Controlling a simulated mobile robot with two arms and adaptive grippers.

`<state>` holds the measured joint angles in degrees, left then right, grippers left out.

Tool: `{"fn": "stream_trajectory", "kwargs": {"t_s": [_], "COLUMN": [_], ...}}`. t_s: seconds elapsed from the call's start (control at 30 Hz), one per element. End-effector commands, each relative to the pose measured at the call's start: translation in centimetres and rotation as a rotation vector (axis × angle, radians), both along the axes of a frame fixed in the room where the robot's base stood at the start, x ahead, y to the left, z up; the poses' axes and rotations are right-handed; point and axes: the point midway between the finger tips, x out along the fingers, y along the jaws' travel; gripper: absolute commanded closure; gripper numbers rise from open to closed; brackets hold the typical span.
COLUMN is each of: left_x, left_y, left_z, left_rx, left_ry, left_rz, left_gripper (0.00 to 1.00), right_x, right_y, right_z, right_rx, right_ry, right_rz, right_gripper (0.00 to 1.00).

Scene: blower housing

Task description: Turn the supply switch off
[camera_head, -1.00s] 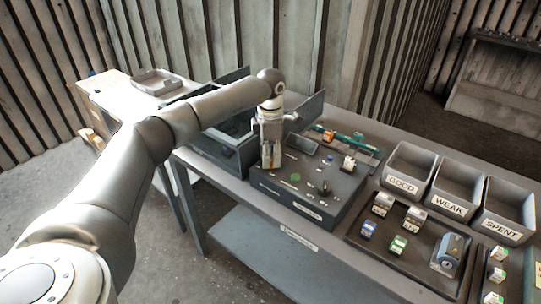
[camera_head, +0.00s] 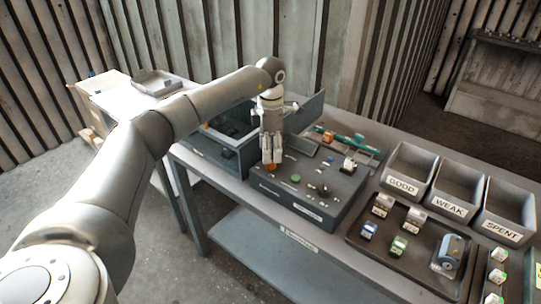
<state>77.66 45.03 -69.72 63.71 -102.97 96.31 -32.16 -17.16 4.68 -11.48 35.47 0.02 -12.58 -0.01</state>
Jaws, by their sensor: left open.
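My left gripper (camera_head: 272,152) is open and points down over the left part of a dark control panel box (camera_head: 318,190) on the bench. A small orange-red part (camera_head: 271,167) shows right at its fingertips; I cannot tell whether they touch it. The panel top also bears a green button (camera_head: 295,178), a dark knob (camera_head: 324,190) and several small pale labels. Which of these parts is the supply switch is too small to read. My right gripper is not in view.
To the right are bins marked GOOD (camera_head: 403,187), WEAK (camera_head: 451,210) and SPENT (camera_head: 502,231). In front of them a tray (camera_head: 385,262) holds several small blocks and a blue device (camera_head: 449,252).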

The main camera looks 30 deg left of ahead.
Motion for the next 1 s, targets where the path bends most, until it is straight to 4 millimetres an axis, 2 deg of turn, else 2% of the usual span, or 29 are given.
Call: {"fn": "stream_trajectory", "kwargs": {"t_s": [0.03,0.2,0.4,0.6,1.0], "left_x": [0.1,0.1,0.1,0.0,0.0], "left_y": [0.0,0.0,-0.1,0.0,0.0], "left_z": [1.3,5.0,8.0,9.0,9.0], "left_rx": [0.0,0.0,-0.001,-0.001,-0.001], "left_ry": [-0.006,-0.006,-0.003,-0.002,-0.001], "left_rz": [0.0,0.0,-0.001,0.0,0.0], "left_gripper": [0.5,0.5,0.5,0.5,0.5], "right_x": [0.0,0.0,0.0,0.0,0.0], "right_y": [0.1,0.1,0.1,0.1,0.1], "right_z": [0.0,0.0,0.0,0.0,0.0], "right_rx": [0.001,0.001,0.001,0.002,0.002], "right_ry": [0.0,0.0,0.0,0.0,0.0], "right_rz": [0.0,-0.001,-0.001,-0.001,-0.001], "right_gripper": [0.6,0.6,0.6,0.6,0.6]}}
